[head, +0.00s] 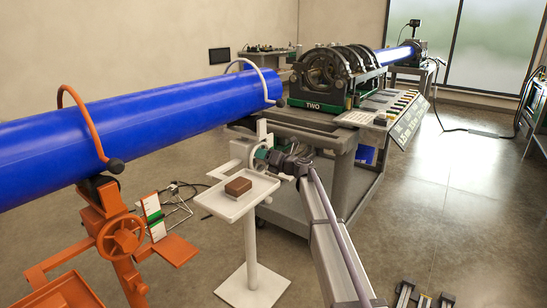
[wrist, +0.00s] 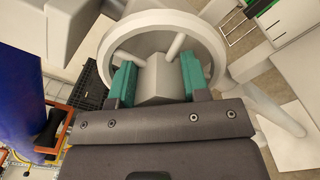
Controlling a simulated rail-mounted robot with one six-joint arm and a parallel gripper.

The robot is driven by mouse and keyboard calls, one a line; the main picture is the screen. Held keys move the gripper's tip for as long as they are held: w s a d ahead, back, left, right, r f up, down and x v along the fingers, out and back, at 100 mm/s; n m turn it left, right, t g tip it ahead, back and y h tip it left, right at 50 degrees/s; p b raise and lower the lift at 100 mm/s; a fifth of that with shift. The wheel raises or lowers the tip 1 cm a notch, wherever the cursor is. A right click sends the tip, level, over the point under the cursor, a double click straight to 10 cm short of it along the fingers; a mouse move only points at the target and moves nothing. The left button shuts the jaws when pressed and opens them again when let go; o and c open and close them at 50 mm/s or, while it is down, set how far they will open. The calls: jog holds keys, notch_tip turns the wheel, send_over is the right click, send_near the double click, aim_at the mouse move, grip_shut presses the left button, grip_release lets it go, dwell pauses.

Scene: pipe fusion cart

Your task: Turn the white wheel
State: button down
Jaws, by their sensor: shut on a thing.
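The white wheel is mounted on the white pipe stand (head: 250,240) beneath the end of the blue pipe, partly hidden by my gripper (head: 266,155) in the head view. In the wrist view, the wheel (wrist: 165,18) shows as a pale ring with spokes and a blocky hub (wrist: 158,78). My gripper (wrist: 157,80) reaches into the ring, with one teal finger on each side of the hub. The fingers are shut on the wheel at this hub. The lower part of the ring is hidden behind my gripper's dark body.
A brown block (head: 238,186) lies on the stand's white tray (head: 210,200). The blue pipe (head: 150,120) runs above. An orange stand with an orange wheel (head: 122,237) is at left. The fusion cart (head: 335,150) stands close behind my gripper.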

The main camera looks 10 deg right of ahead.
jog(key=c, duration=0.6)
grip_release()
jog(key=shift+s, duration=0.1)
jog(key=v, duration=1)
jog(key=shift+s+d, duration=0.2)
jog(key=shift+d, duration=0.1)
